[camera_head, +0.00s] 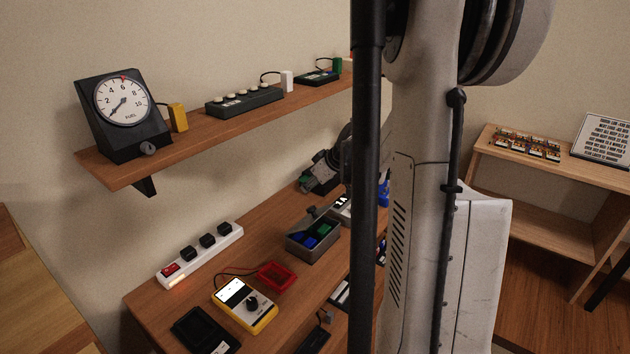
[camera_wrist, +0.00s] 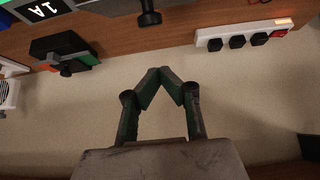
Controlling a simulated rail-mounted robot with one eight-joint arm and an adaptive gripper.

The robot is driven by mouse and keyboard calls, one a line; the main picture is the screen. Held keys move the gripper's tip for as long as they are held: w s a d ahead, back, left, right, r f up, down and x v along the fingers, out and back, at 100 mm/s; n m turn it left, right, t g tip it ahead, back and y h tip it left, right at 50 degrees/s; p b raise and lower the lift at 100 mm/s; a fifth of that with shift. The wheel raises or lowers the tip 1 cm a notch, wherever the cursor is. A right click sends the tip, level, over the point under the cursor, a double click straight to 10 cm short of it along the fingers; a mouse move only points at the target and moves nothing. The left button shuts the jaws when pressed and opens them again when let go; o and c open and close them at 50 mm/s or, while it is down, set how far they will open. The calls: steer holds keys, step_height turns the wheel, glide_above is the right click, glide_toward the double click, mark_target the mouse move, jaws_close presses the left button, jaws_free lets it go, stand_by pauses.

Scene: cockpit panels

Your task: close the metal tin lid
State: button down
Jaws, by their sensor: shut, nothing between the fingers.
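The metal tin (camera_head: 306,249) is a grey open box on the workbench, with blue and green contents showing inside. Its lid (camera_head: 325,214) seems to stand raised at the back edge, with a dark knob (camera_head: 311,210) on it. In the wrist view the knob (camera_wrist: 150,18) sticks out at the top edge, and only a strip of the tin shows. My gripper (camera_wrist: 160,73) is shut and empty, with the wall filling the view beyond it. In the head view my gripper (camera_head: 304,184) is above and behind the tin, near the wall, apart from the lid.
A white power strip (camera_head: 200,254), a yellow multimeter (camera_head: 244,305) and a red tray (camera_head: 277,276) lie left of and in front of the tin. A shelf (camera_head: 210,128) with a fuel gauge (camera_head: 123,103) overhangs the bench. My arm hides the bench's right part.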

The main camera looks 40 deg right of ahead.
mark_target(310, 208)
step_height(310, 208, down, 4)
steer(key=shift+s+f, duration=0.45)
steer(key=shift+f, duration=0.1)
steer(key=shift+f, duration=0.15)
